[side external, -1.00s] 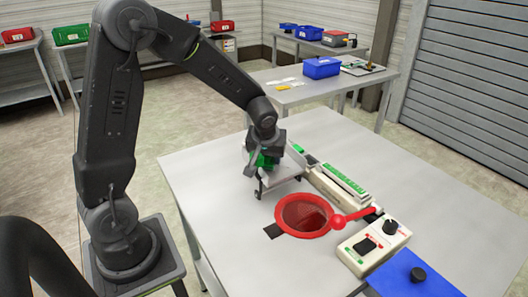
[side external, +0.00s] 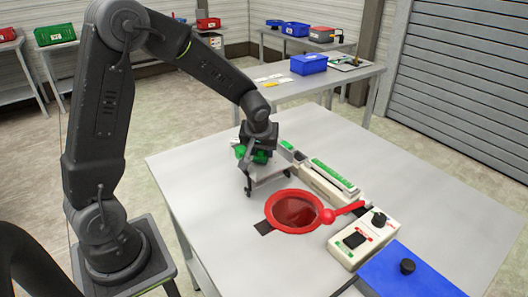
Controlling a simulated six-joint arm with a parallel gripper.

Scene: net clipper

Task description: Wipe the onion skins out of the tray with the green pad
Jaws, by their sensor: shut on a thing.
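My gripper (side external: 258,143) points down over the small pale tray (side external: 272,175) on the table and is shut on the green pad (side external: 262,156). The green of the pad shows at and below the fingers, by the tray's far end. The fingers and arm partly cover the pad and the inside of the tray. I cannot tell whether the pad touches the tray floor. No onion skins can be made out at this size.
A red round funnel or bowl (side external: 271,222) with a red ball-ended handle sits just in front of the tray. A long beige device (side external: 312,184) with a green top and a control box (side external: 347,250) stand to the right. A blue box (side external: 430,285) is at the front right.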

